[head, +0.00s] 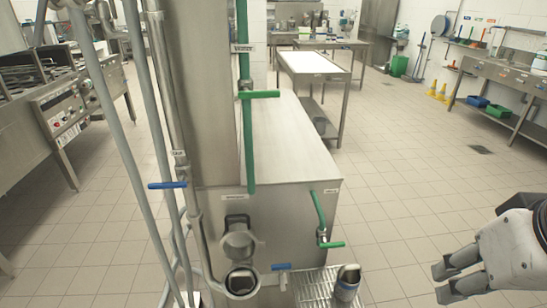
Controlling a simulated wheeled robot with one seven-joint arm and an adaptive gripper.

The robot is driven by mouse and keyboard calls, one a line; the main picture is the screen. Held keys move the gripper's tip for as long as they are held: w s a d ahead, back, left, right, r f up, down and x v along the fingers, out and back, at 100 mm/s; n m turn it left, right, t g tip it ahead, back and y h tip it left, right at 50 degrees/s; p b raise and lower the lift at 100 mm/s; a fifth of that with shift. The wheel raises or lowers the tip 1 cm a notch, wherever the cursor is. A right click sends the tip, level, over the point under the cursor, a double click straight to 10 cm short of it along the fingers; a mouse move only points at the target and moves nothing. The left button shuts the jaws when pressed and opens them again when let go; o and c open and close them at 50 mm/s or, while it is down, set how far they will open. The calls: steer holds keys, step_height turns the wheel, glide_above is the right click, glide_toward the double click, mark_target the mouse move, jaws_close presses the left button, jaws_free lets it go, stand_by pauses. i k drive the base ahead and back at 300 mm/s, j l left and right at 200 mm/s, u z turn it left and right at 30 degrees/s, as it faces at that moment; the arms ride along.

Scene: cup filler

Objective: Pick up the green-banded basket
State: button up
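I cannot make out a green-banded basket anywhere in the head view. A metal cup (347,284) stands upright on the slotted drip tray (313,288) at the bottom centre; a bluish band seems to run round it. A round metal vessel (241,281) sits under the spout of the steel machine at the lower left of centre; no green band shows on it. My gripper (443,284) is at the lower right, its fingers parted and pointing left. It is empty and apart from the cup and tray.
The steel machine (290,140) carries green and blue lever valves and upright pipes at the centre. A blue basin (476,102) and green basin (498,112) lie under the right counter. Open tiled floor (400,180) lies between.

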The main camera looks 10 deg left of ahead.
mark_target(242, 283)
steer(key=k+j, duration=0.2)
steer(key=j, duration=0.2)
steer(key=k+j, duration=0.2)
steer(key=j, duration=0.25)
steer(key=k+j+z, duration=0.1)
steer(key=j, duration=0.3)
steer(key=k+j, duration=0.25)
steer(key=j, duration=0.15)
steer(key=k+j, duration=0.2)
steer(key=j, duration=0.25)
